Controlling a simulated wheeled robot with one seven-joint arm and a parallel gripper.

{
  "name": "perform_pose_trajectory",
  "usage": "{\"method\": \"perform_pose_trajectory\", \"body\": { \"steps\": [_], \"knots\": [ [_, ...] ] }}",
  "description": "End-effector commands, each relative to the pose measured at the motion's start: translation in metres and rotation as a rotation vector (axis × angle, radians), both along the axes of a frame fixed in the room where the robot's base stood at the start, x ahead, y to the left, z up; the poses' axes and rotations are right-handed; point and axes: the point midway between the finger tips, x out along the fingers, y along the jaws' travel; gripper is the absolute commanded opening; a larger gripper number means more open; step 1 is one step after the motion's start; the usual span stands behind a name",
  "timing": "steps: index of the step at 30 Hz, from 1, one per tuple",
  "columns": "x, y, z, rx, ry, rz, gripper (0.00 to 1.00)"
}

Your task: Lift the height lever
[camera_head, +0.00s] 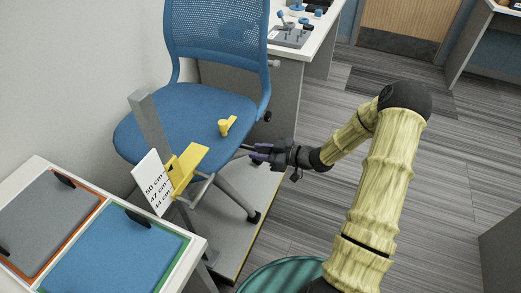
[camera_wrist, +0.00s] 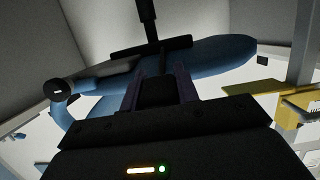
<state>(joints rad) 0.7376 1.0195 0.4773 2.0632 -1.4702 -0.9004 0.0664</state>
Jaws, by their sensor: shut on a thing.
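The blue office chair (camera_head: 180,120) stands on a pale platform, and its seat underside shows in the wrist view (camera_wrist: 215,55). My gripper (camera_head: 262,153) is at the right edge of the seat, just below it. A thin dark height lever (camera_head: 246,148) runs from under the seat to my fingers. In the wrist view my purple fingers (camera_wrist: 160,82) are shut on the dark paddle end of the lever (camera_wrist: 157,93). The lever's inner end is hard to make out against the black mechanism under the seat.
A height post (camera_head: 147,125) with a yellow pointer (camera_head: 187,163) and a card (camera_head: 154,183) marked 50, 47 and 44 cm stands beside the seat. A yellow piece (camera_head: 227,125) lies on the seat. A side table (camera_head: 190,262) with trays is at left; a desk (camera_head: 325,28) stands behind.

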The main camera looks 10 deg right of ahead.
Motion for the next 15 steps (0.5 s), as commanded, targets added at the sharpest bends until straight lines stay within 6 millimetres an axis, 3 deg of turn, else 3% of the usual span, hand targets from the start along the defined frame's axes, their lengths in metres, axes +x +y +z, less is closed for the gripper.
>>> {"method": "perform_pose_trajectory", "body": {
  "steps": [8,9,12,15],
  "knots": [
    [-0.0008,-0.0003,-0.0024,-0.005,0.006,-0.001,0.00],
    [-0.0008,-0.0004,-0.0024,-0.005,0.006,-0.001,0.33],
    [-0.0005,-0.0003,-0.0019,-0.004,0.005,-0.001,0.52],
    [-0.0002,-0.0003,-0.0015,-0.003,0.004,0.000,0.53]
  ]
}}
